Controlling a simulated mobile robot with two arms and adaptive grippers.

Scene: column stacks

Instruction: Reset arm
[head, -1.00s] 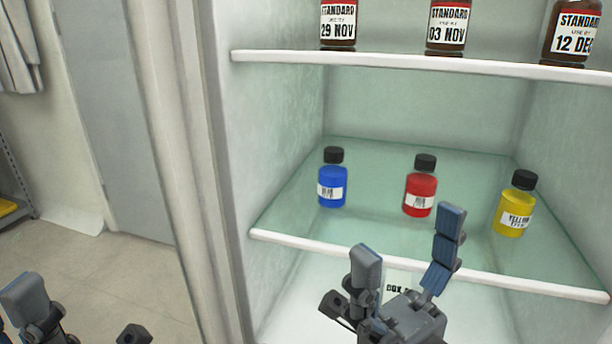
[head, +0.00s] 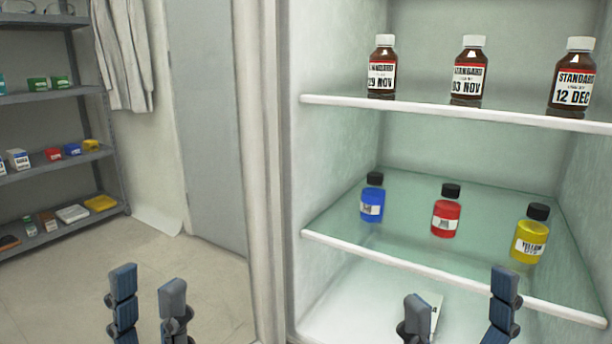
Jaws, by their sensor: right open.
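My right gripper (head: 460,298) is open and empty, low in the head view, in front of the cabinet's lower part. Its two fingers point up and stand well apart. My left gripper (head: 147,292) is at the bottom left, over the floor outside the cabinet. Its fingers point up with an empty gap between them. The wrists of both are cut off by the frame's lower edge.
A blue bottle (head: 372,204), a red bottle (head: 446,217) and a yellow bottle (head: 530,240) stand on the glass shelf (head: 410,262). Three brown bottles stand on the shelf above (head: 440,112). A white labelled item (head: 436,302) is partly hidden behind my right gripper. A grey rack (head: 110,160) stands far left.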

